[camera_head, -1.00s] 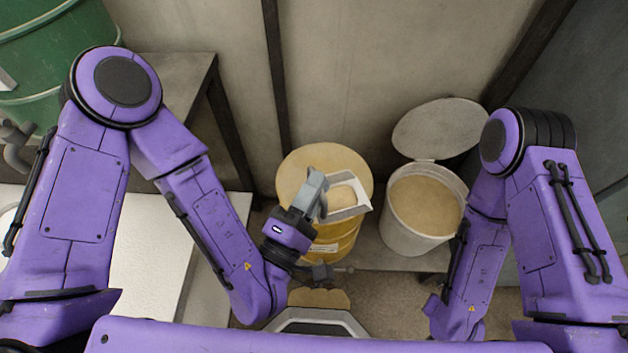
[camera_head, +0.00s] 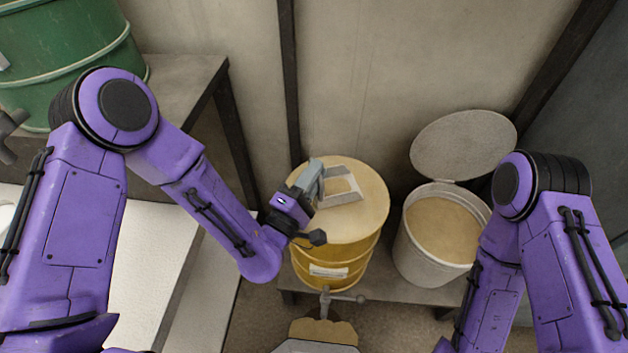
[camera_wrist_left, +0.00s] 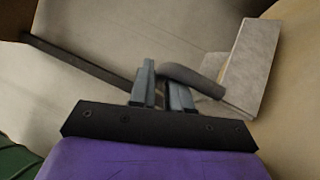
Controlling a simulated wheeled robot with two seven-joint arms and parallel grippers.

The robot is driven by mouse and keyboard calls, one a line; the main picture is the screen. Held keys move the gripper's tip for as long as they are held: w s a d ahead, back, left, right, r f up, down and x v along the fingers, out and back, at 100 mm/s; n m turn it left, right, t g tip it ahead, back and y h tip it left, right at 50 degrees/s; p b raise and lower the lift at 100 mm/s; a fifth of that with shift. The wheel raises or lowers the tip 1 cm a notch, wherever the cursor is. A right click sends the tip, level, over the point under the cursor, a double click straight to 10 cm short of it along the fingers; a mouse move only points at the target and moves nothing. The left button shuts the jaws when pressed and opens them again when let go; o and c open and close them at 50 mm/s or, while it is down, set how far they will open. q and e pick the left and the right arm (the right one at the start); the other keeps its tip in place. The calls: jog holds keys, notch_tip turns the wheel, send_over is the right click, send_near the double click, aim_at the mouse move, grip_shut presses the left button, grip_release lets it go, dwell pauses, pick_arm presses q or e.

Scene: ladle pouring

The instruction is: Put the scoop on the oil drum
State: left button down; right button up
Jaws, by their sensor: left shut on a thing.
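The scoop (camera_head: 352,198) is light grey with a tan patch inside; I cannot tell whether that is powder. It is over the round tan top of the yellow oil drum (camera_head: 367,222). My left gripper (camera_head: 314,182) is shut on the scoop's handle at the left part of the drum top. I cannot tell whether the scoop touches the top. In the left wrist view, the gripper fingers (camera_wrist_left: 162,90) are at the grey scoop handle (camera_wrist_left: 192,78), and the pale scoop body (camera_wrist_left: 250,65) is at the right. My right gripper is out of view.
A white bucket (camera_head: 408,255) of tan powder (camera_head: 440,228) stands right of the drum, its lid (camera_head: 463,145) leaning behind. A green drum (camera_head: 65,60) is at the upper left. A wall is behind. A white surface (camera_head: 150,260) is at the left.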

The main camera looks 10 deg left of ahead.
pick_arm(q)
jog(key=shift+f, duration=0.85)
jog(key=shift+r, duration=0.1)
jog(key=c, duration=1.5)
grip_release()
jog(key=shift+f, duration=0.2)
jog(key=o, duration=0.4)
jog(key=shift+r, duration=0.1)
